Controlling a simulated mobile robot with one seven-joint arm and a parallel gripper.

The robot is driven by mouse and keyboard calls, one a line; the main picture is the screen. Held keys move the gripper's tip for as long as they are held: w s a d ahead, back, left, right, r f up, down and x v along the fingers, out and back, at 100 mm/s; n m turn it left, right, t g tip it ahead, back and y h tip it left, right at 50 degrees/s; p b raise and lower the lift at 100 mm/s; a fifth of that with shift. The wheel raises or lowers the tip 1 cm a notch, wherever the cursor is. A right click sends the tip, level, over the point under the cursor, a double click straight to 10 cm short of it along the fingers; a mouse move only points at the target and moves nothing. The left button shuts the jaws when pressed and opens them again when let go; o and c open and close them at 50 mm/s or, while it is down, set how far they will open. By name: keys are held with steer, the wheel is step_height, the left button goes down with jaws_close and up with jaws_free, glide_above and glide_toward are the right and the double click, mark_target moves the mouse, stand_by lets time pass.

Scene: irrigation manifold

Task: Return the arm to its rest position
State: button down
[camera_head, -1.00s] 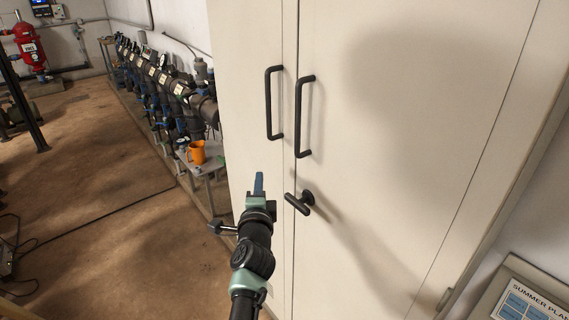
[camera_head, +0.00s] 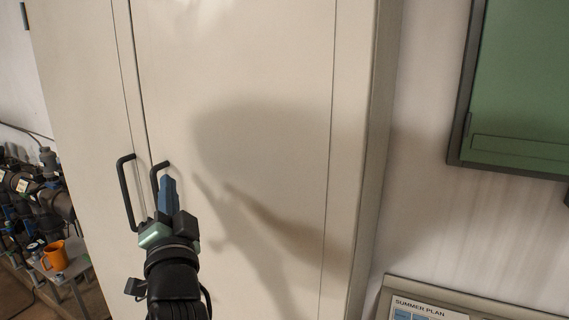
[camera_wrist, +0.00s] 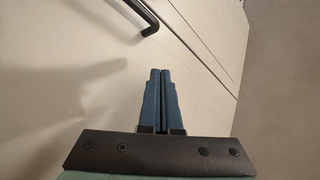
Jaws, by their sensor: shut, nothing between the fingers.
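My gripper (camera_head: 168,190) is raised in front of the cream cabinet (camera_head: 240,75) in the head view, and its blue fingers overlap the lower part of the right door handle (camera_head: 161,168). In the wrist view the two blue fingers (camera_wrist: 160,80) lie side by side, shut and empty. The left door handle (camera_head: 124,192) stands just left of the gripper. One dark handle (camera_wrist: 148,18) also shows beyond the fingertips in the wrist view. I cannot tell exactly how far the fingers are from the door. Both cabinet doors look closed.
An orange mug (camera_head: 55,256) stands on a small grey table at the lower left, near dark manifold pipes (camera_head: 40,205). A green board (camera_head: 525,85) hangs on the right wall. A framed "Summer Plan" sign (camera_head: 420,305) is at the lower right. The wall between is bare.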

steer(key=s+d+r+n+t+h, duration=0.35)
steer(key=s+d+r, duration=0.55)
steer(key=d+r, duration=0.45)
steer(key=s+d+r+n+t+h, duration=0.1)
steer(key=s+d+r+h, duration=0.1)
steer(key=s+r, duration=0.3)
steer(key=s+d+r+n+t+h, duration=0.2)
steer(key=s+d+r, duration=0.2)
steer(key=s, duration=0.5)
steer(key=shift+r, duration=0.35)
